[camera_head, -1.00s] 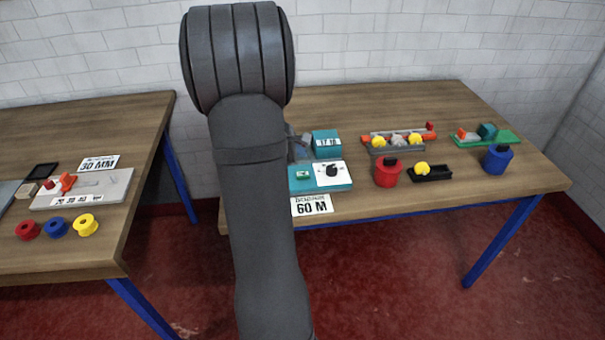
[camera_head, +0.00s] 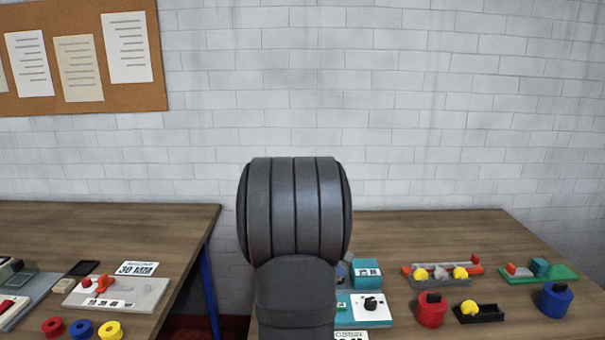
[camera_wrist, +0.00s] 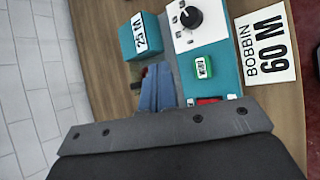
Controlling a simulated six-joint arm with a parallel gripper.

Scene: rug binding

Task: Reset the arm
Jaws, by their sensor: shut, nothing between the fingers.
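My arm stands in the middle of the head view and hides most of my gripper. In the wrist view my gripper (camera_wrist: 157,82) is shut, its blue-grey fingers together with nothing between them. They are beside a teal machine, close to its left edge in that view. The teal machine (camera_head: 377,324) has a white panel and a black knob (camera_wrist: 191,17). A teal box (camera_head: 365,271) with a number display stands behind it, and it also shows in the wrist view (camera_wrist: 138,37). Whether the fingers touch either one cannot be told.
The right table holds a red pot (camera_head: 431,312), a black tray (camera_head: 479,314), a blue pot (camera_head: 555,301) and a green board (camera_head: 560,273). A "BOBBIN 60 M" card (camera_wrist: 265,42) lies by the machine. The left table (camera_head: 150,217) stands across a gap.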

